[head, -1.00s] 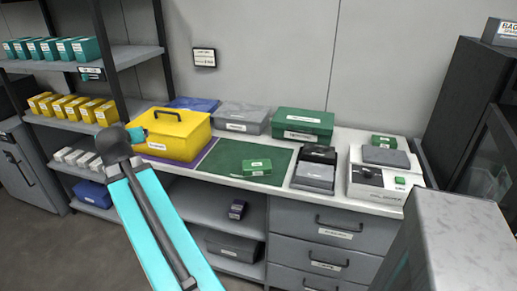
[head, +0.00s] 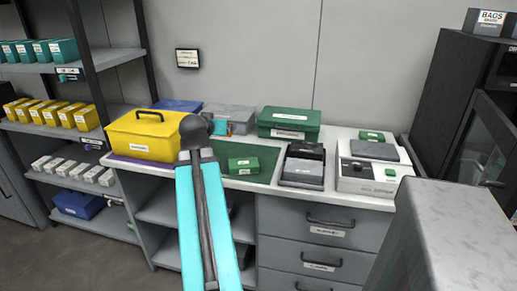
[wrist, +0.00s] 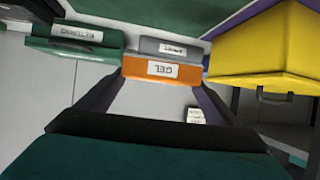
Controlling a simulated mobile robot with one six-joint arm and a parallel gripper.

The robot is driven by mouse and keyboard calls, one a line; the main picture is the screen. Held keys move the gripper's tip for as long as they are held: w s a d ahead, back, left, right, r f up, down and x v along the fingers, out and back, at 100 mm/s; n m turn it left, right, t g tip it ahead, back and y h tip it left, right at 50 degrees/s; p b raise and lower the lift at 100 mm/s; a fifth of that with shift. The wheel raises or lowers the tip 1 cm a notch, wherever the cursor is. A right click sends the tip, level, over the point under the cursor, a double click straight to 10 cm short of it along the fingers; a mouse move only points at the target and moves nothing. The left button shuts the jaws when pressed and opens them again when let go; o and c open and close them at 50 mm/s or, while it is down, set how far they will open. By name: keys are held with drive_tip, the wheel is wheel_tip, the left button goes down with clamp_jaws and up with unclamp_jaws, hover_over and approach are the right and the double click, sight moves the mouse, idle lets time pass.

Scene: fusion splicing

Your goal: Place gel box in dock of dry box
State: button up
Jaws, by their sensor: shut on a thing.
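The orange gel box (wrist: 140,71), with a white GEL label, is between the two fingers of my gripper (wrist: 162,84) in the wrist view, which looks upside down. My gripper is shut on it. In the head view my arm hides most of the gripper and box; a bit of orange shows in front of a grey box (head: 240,114) at the back of the counter. In the wrist view this grey box (wrist: 195,50) is just beyond the gel box. I cannot tell for sure that it is the dry box, and no dock is clearly visible.
A yellow case (head: 145,133) with a handle stands left of my arm. A green case (head: 290,121) stands right of the grey box. A small green box (head: 243,165) lies on the green mat (head: 265,154). Black and grey boxes and a white device (head: 366,178) fill the right side.

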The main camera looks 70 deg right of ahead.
drive_tip(key=s+d+f+b, duration=0.1)
drive_tip(key=s+f, duration=0.1)
drive_tip(key=s, duration=0.1)
drive_tip(key=s+d+f+m+g+b, duration=0.1)
drive_tip(key=s+f, duration=0.2)
drive_tip(key=s+d+f+g+b, duration=0.1)
drive_tip(key=s+f+b, duration=0.1)
drive_tip(key=s, duration=0.2)
drive_tip(key=shift+d+f+m, duration=0.25)
drive_tip(key=shift+d+m, duration=0.1)
drive_tip(key=shift+m, duration=0.05)
drive_tip(key=shift+d+r+p, duration=0.1)
drive_tip(key=shift+r+p, duration=0.1)
drive_tip(key=shift+p, duration=0.4)
drive_tip(key=p, duration=0.3)
drive_tip(key=shift+w+d, duration=0.25)
drive_tip(key=shift+d, duration=0.15)
drive_tip(key=w+d+p, duration=0.1)
drive_tip(key=p, duration=0.7)
drive_tip(key=shift+f+p, duration=0.15)
drive_tip(key=shift+p, duration=0.2)
drive_tip(key=shift+w+d+f, duration=0.15)
drive_tip(key=shift+w+d, duration=0.1)
drive_tip(key=shift+d, duration=0.1)
drive_tip(key=p, duration=0.3)
hover_over(237, 144)
drive_tip(key=shift+a+f, duration=0.1)
drive_tip(key=shift+f, duration=0.5)
